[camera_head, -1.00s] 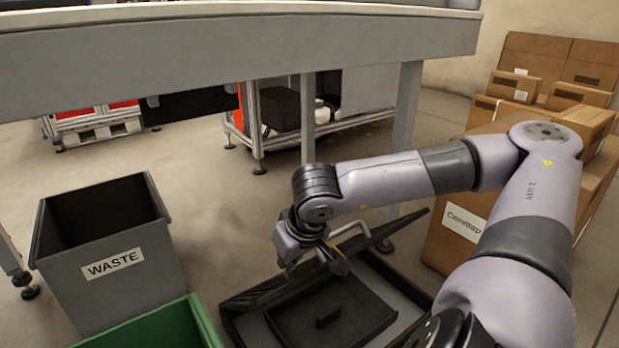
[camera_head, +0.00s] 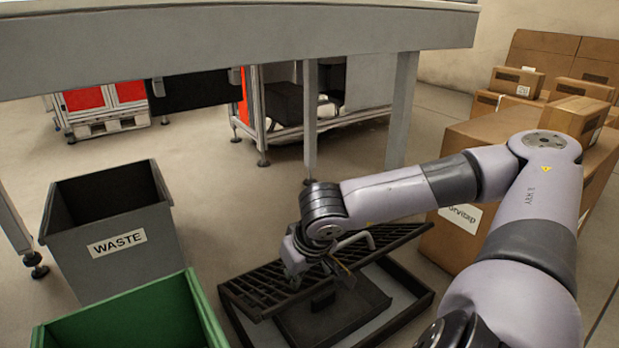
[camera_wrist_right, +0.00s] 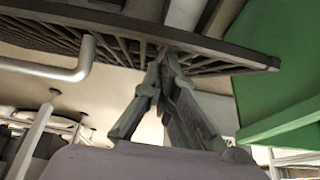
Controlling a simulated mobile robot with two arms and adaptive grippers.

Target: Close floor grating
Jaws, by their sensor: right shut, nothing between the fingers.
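The floor grating (camera_head: 265,285) is a dark slatted panel, tilted over the back part of a dark floor frame (camera_head: 405,322). A block-like part (camera_head: 322,300) sits in the dark recess below it. A bent grey handle (camera_head: 357,238) rises from the grating; a grey bent bar also shows in the right wrist view (camera_wrist_right: 75,70). My left gripper is out of view.
A grey waste bin (camera_head: 115,265) and a green bin (camera_head: 130,320) stand to the left. Cardboard boxes (camera_head: 435,235) are close on the right. A grey table (camera_head: 240,55) spans the back, its leg (camera_head: 402,110) behind the grating. Floor between bin and frame is clear.

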